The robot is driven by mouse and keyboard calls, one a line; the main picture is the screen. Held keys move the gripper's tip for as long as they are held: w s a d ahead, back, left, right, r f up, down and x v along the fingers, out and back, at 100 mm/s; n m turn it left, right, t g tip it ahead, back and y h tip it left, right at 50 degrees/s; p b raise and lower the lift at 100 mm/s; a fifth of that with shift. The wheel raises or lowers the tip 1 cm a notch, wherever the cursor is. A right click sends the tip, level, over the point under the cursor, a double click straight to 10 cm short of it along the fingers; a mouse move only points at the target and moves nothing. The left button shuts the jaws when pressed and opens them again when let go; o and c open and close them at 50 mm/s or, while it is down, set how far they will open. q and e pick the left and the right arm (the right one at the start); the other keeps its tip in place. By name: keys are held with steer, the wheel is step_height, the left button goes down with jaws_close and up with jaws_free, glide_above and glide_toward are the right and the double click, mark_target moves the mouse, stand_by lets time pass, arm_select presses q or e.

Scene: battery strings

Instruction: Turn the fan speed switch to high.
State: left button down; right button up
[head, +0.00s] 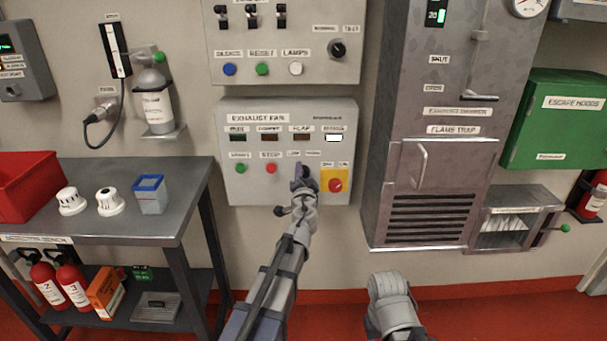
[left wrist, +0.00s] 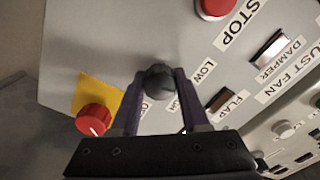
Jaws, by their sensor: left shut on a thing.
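The exhaust fan panel (head: 240,187) is a light grey box on the wall in the middle of the head view. Its fan speed switch (left wrist: 158,80) is a dark round knob below the flap label, with a "LOW" label beside it in the left wrist view. My left gripper (head: 304,172) reaches up to the panel and is shut on this knob. Its two fingers (left wrist: 153,92) stand on either side of the knob in the left wrist view. The knob's pointer direction cannot be made out. My right arm shows at the bottom, but its fingers cannot be made out.
A red knob on a yellow plate (head: 335,185) sits close right of my left gripper. Green (head: 241,168) and red (head: 271,169) buttons are to its left. A grey cabinet (head: 378,200) stands at right. A workbench (head: 120,228) stands at left.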

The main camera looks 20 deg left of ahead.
arm_select(q)
steer(key=m, duration=0.4)
steer(key=shift+m, duration=2.1)
steer(key=shift+c, duration=2.1)
jaws_free()
steer(key=shift+s, duration=0.1)
steer(key=v, duration=0.7)
steer(key=shift+s, duration=0.35)
steer(key=shift+d, duration=0.15)
